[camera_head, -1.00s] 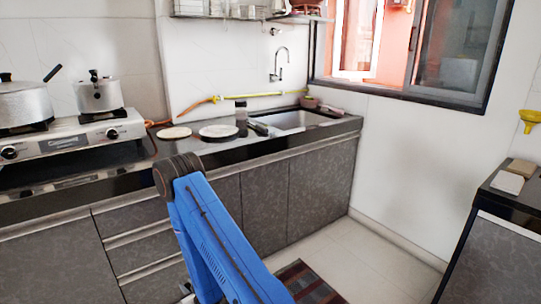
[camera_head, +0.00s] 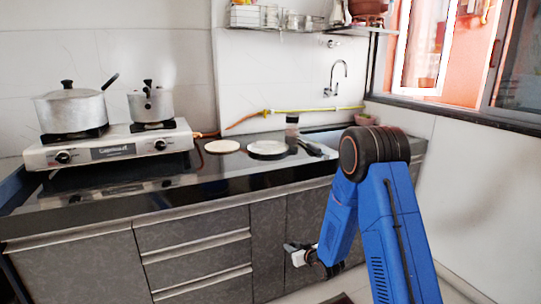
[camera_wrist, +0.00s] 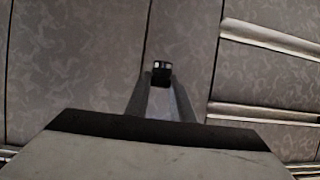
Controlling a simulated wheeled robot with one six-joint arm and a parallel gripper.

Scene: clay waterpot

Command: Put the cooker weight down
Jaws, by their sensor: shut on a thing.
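The cooker weight (camera_wrist: 161,71) shows in the wrist view as a small dark piece with pale spots, held at the tips of my gripper (camera_wrist: 160,82). The gripper is shut on it. In the head view my gripper (camera_head: 291,247) is low in front of the cabinet doors, below the counter's front edge. The weight is too small to make out there. A small pressure cooker (camera_head: 151,105) with a black knob and handle stands on the right burner of the stove. A larger lidded pot (camera_head: 72,110) stands on the left burner.
The stove (camera_head: 110,148) sits on the black counter (camera_head: 100,204). Two round discs, one pale (camera_head: 222,146) and one on a dark rim (camera_head: 268,149), lie to its right. A dark jar (camera_head: 292,131) stands behind them. The counter's front strip is clear.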

